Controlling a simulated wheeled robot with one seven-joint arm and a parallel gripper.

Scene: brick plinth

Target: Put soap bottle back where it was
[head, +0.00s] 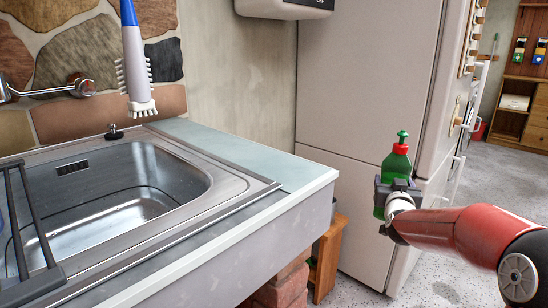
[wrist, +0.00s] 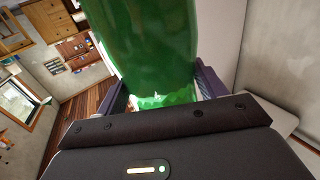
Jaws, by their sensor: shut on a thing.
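The soap bottle (head: 397,164) is green with a red shoulder and a green pump top. It is upright in the head view, held in the air in front of the fridge, right of the counter. My gripper (head: 396,186) is shut on its body. In the wrist view the green bottle (wrist: 150,45) fills the upper middle between the two fingers of my gripper (wrist: 162,92). Its top lies outside the wrist view. My red arm reaches in from the right.
The counter (head: 290,172) holds a steel sink (head: 130,195) with a black rack at left. A brush (head: 137,65) hangs above the sink. The fridge (head: 360,90) stands behind the bottle. A small wooden stool (head: 328,255) stands by the brick plinth (head: 283,285). The counter's right end is bare.

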